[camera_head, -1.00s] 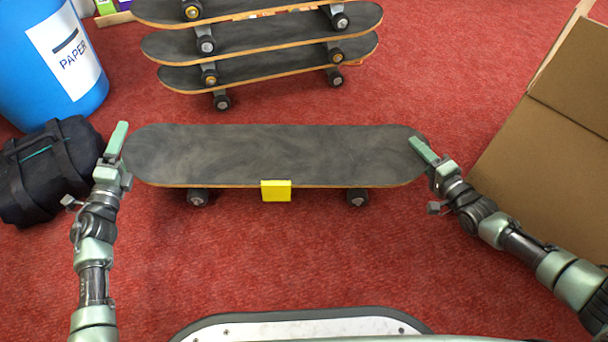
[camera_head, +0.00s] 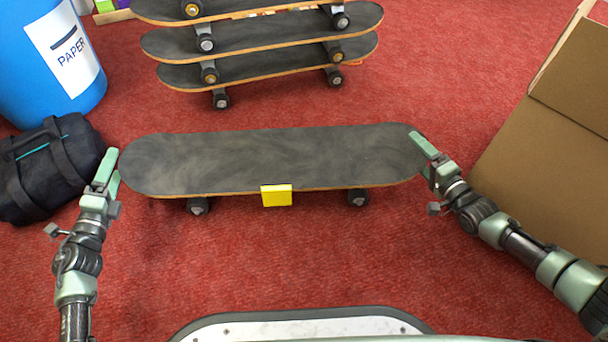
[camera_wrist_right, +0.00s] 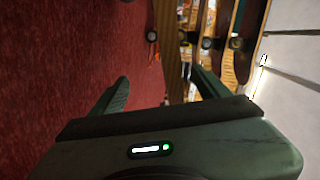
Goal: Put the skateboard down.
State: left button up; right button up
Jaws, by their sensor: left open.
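The skateboard (camera_head: 270,160) has a dark grey deck, a wooden edge and a yellow tag (camera_head: 276,195) on its near side. It is deck up, wheels down, in the middle of the head view. I cannot tell whether all its wheels touch the floor. My left gripper (camera_head: 110,172) is open, just off the board's left end. My right gripper (camera_head: 428,157) is at the board's right end, one finger showing over the deck. In the right wrist view its fingers (camera_wrist_right: 160,90) are spread apart, with a wooden edge between them, nearer the right finger.
Several stacked skateboards (camera_head: 265,42) stand behind. A blue paper bin (camera_head: 25,70) and a black bag (camera_head: 50,170) are at the left. A cardboard box (camera_head: 550,150) is at the right. Red carpet (camera_head: 280,255) is clear in front of the board.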

jog(key=f+v, duration=0.1)
jog(key=v, duration=0.6)
jog(key=shift+s+d+r, duration=0.2)
jog(key=shift+s+r, duration=0.25)
jog(key=shift+r, duration=0.05)
dwell(0.3)
